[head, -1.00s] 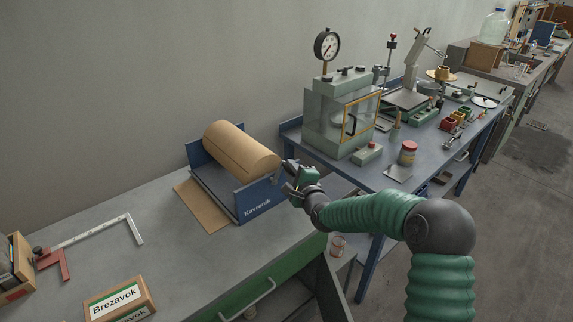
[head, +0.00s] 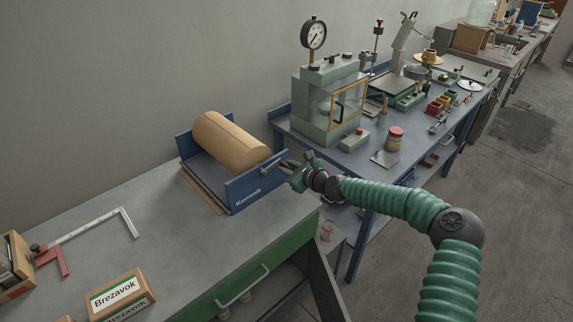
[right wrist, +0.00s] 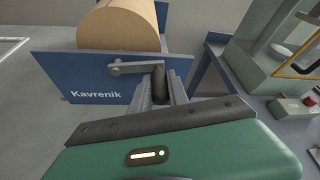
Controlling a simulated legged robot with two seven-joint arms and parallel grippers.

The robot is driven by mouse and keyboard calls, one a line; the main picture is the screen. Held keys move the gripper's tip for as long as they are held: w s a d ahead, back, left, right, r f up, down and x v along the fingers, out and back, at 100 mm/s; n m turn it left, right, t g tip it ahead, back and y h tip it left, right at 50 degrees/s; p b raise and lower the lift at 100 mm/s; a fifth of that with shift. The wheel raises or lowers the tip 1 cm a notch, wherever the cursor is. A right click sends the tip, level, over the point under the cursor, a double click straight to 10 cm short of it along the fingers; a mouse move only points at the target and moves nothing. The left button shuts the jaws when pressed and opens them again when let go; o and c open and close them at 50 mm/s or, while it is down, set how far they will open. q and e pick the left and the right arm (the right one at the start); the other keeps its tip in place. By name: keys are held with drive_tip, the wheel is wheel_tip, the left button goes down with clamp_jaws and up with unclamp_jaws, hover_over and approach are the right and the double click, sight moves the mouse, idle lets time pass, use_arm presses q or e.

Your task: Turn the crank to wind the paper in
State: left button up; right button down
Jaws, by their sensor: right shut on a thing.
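A brown paper roll (head: 228,143) lies in a blue holder (head: 242,196) marked "Kavrenik" on the grey bench; it also shows in the right wrist view (right wrist: 117,24). A narrow strip of brown paper (head: 199,191) shows at the holder's front left edge. The metal crank (right wrist: 132,68) sticks out from the holder's right end plate, its arm lying nearly level in the right wrist view. My right gripper (head: 287,169) is shut on the dark crank handle (right wrist: 158,74), which stands between its fingers. My left gripper is out of view.
A steel square (head: 100,223) and a Brezavok box (head: 120,295) lie at the left of the bench. To the right, a blue table (head: 365,175) bears a glass-fronted chamber with a gauge (head: 313,35), a jar (head: 394,138) and small trays.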

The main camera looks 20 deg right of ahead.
drive_tip(key=shift+d+f+m, duration=0.1)
drive_tip(key=shift+f+m, duration=0.3)
drive_tip(key=shift+f, duration=0.05)
idle(0.3)
drive_tip(key=c, duration=1.3)
unclamp_jaws()
drive_tip(key=shift+d, duration=0.1)
drive_tip(key=v, duration=1.6)
drive_tip(key=shift+s+d+r, duration=0.15)
drive_tip(key=shift+s+d, duration=0.1)
drive_tip(key=shift+d, duration=0.05)
